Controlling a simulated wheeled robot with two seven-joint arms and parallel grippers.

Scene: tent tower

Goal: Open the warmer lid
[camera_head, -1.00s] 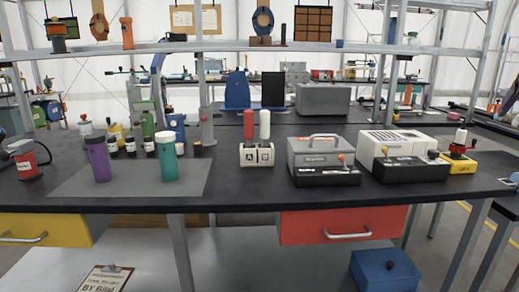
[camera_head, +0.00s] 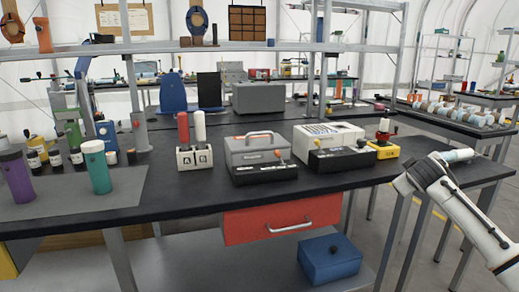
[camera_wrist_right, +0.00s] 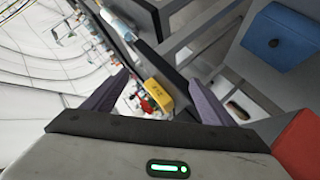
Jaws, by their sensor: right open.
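A grey box with a handle on top, which looks like the warmer (camera_head: 255,150), stands on the black bench in the head view. Its lid (camera_head: 256,142) looks shut, and an orange-tipped knob (camera_head: 279,154) is at its front right. My right arm comes in from the right in the head view, well to the right of the box; its gripper is not clearly seen there. In the right wrist view my right gripper (camera_wrist_right: 155,88) is open with nothing between its fingers. My left gripper is not in view.
A white vented machine (camera_head: 328,138) and a yellow block (camera_head: 384,150) stand right of the warmer. Two bottles with red and white tops (camera_head: 192,135) stand left. A red drawer (camera_head: 280,220) and blue box (camera_head: 335,258) are below. The bench front is clear.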

